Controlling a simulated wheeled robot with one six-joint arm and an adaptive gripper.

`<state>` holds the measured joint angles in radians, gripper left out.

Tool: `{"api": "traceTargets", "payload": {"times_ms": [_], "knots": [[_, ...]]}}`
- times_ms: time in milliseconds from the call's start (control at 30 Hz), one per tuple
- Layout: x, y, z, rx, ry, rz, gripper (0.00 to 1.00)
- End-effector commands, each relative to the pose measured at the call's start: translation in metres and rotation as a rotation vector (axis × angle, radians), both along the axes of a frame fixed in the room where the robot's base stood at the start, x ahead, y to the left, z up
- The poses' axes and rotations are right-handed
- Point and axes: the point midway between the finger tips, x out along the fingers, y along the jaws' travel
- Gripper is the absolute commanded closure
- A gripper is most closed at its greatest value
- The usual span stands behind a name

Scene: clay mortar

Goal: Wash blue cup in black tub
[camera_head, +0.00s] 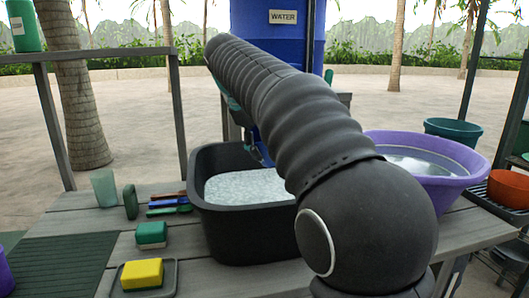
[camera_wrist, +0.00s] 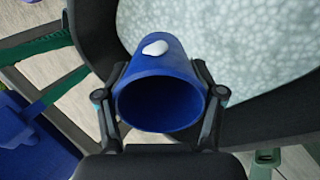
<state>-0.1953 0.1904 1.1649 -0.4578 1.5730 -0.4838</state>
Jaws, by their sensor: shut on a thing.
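The black tub (camera_head: 231,238) stands on the grey wooden table, holding pale, foamy water (camera_head: 247,186). The wrist view shows the tub's dark rim (camera_wrist: 275,122) and foam around the cup. My gripper (camera_wrist: 160,88) is shut on the blue cup (camera_wrist: 160,80), one finger on each side. The cup's open mouth faces the wrist camera, and a white blob (camera_wrist: 155,48) sits on its side. The cup is at the tub's edge, overlapping the foamy water; I cannot tell if it touches the water. In the head view my arm hides most of the gripper and cup.
A yellow sponge (camera_head: 142,273) on a dark tray, a green sponge (camera_head: 151,234), brushes (camera_head: 168,203) and a greenish cup (camera_head: 104,188) lie left of the tub. A purple basin (camera_head: 452,165) stands right. A blue water barrel (camera_head: 277,38) stands behind.

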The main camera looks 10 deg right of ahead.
Motion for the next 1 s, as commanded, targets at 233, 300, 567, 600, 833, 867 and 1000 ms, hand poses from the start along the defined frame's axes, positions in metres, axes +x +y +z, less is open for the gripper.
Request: {"api": "traceTargets", "payload": {"times_ms": [233,300,567,600,833,867,1000], "knots": [[0.001,0.000,0.022,0.000,-0.002,0.000,0.67],[0.000,0.000,0.027,0.000,0.000,-0.001,0.67],[0.001,0.000,0.049,-0.001,-0.001,-0.001,0.67],[0.001,0.000,0.051,0.000,-0.001,-0.002,0.67],[0.000,0.000,0.054,0.000,0.000,-0.001,0.67],[0.000,0.000,0.054,0.000,0.000,-0.001,0.67],[0.000,0.000,0.054,0.000,0.000,-0.001,0.67]]}}
